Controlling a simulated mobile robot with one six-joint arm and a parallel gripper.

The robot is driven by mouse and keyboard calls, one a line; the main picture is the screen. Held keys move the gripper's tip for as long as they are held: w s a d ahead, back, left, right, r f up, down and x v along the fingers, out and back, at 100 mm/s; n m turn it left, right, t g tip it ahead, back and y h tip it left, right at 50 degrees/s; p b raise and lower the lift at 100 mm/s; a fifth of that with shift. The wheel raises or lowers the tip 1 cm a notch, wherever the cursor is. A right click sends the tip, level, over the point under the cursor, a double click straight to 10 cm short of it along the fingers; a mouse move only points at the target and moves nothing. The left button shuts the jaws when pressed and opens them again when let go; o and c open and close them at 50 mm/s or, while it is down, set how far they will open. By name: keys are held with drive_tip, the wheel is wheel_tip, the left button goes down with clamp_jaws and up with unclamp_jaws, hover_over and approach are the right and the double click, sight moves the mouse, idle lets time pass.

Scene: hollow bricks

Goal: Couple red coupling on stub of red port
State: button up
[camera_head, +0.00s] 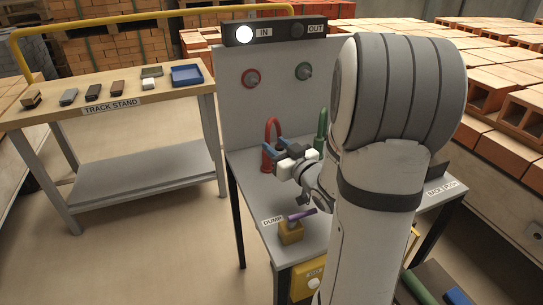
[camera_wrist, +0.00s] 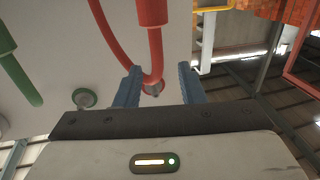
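The red coupling (camera_head: 267,162) stands upright on the bench with its red hose (camera_head: 273,122) arched above it. In the wrist view the thick red coupling (camera_wrist: 152,12) is at the top and the hose hangs as a U. The red port (camera_head: 250,78) is a red ring with a grey stub on the upright panel. In the wrist view the red port (camera_wrist: 152,88) is partly behind the hose bend. My gripper (camera_head: 274,149) is beside the coupling; its blue fingers (camera_wrist: 158,72) are apart, with the hose bend between them in the picture. Contact cannot be told.
A green coupling (camera_head: 321,130) stands to the right, and a green port (camera_head: 304,71) is right of the red one. A yellow block with a purple piece (camera_head: 291,232) is on the front of the bench. A track stand (camera_head: 120,90) with small blocks is left.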

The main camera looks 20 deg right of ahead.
sight(269, 141)
drive_tip(key=w, duration=0.3)
drive_tip(key=w+f, duration=0.1)
drive_tip(key=shift+w+a, duration=0.3)
drive_tip(key=shift+w, duration=0.4)
drive_tip(key=shift+c, duration=0.2)
clamp_jaws()
drive_tip(key=shift+r, duration=0.1)
